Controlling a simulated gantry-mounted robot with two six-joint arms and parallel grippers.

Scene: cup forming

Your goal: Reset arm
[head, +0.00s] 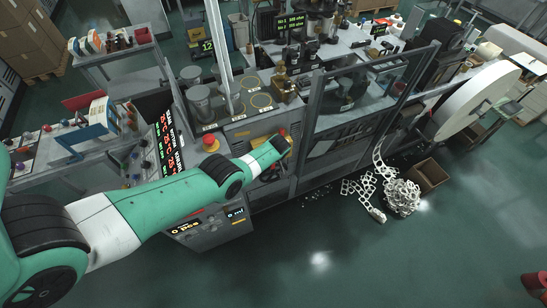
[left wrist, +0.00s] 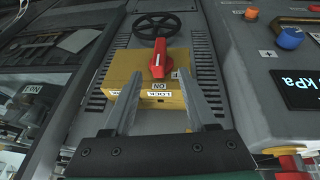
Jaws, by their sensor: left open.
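My left arm reaches in from the left in the head view, and its gripper (head: 283,143) is at the front of the machine. In the left wrist view the left gripper (left wrist: 160,78) is open, with its two fingers apart and nothing between them. Beyond the fingertips is a yellow switch box (left wrist: 148,77) with a red handle (left wrist: 160,60) and labels reading ON and LOCK. The fingers overlap the box in the picture; I cannot tell whether they touch it. My right gripper is not in view.
A black handwheel (left wrist: 157,27) sits above the box. A control panel with a blue knob (left wrist: 290,38) is to its right. A red button (head: 210,143) stands beside my arm. Scrap web (head: 402,196) lies near an open carton (head: 430,174). The front floor is mostly clear.

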